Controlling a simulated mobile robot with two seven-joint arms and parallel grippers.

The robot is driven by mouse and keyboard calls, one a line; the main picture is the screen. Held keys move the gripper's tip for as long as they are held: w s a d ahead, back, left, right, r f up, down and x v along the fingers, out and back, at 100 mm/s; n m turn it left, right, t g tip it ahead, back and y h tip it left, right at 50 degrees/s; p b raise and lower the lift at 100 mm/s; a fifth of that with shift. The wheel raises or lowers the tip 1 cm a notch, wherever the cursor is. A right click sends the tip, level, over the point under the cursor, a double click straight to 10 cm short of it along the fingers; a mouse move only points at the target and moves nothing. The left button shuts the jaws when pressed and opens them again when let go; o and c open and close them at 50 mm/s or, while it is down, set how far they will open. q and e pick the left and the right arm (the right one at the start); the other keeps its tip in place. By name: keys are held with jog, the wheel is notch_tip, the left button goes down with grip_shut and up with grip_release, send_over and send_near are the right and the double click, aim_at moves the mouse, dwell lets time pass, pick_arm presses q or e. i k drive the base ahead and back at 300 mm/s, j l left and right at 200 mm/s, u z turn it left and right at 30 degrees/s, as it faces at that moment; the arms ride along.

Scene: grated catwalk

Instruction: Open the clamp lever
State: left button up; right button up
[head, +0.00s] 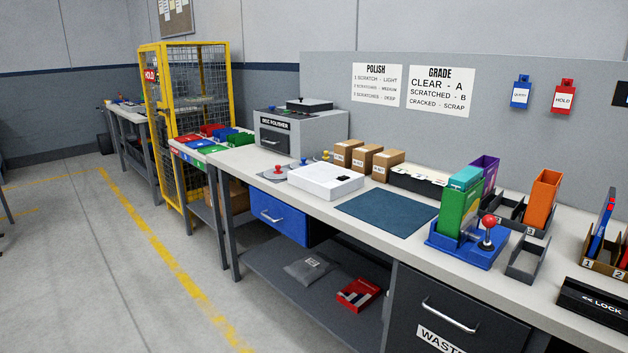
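A lever with a red ball knob (489,221) stands on the right side of a blue base (466,250) on the workbench, at the right of the head view. The lever stands roughly upright, tilted slightly. I cannot tell from here whether the clamp is shut. A green box-like piece (456,210) and a teal piece (467,178) stand upright in the blue base, left of the lever. Neither of my grippers is in view.
A dark mat (387,213) lies left of the base. A small grey open tray (528,259) and an orange holder (542,198) stand to its right. A black LOCK block (597,301) is at the right front. A yellow cage (185,130) stands farther left; the floor is open.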

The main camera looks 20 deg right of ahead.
aim_at(488, 221)
jog(key=z, duration=1.45)
jog(key=i+l+u, duration=0.15)
jog(key=u, duration=0.3)
jog(key=i+l+u, duration=0.1)
jog(key=l+u, duration=0.15)
jog(key=u, duration=0.15)
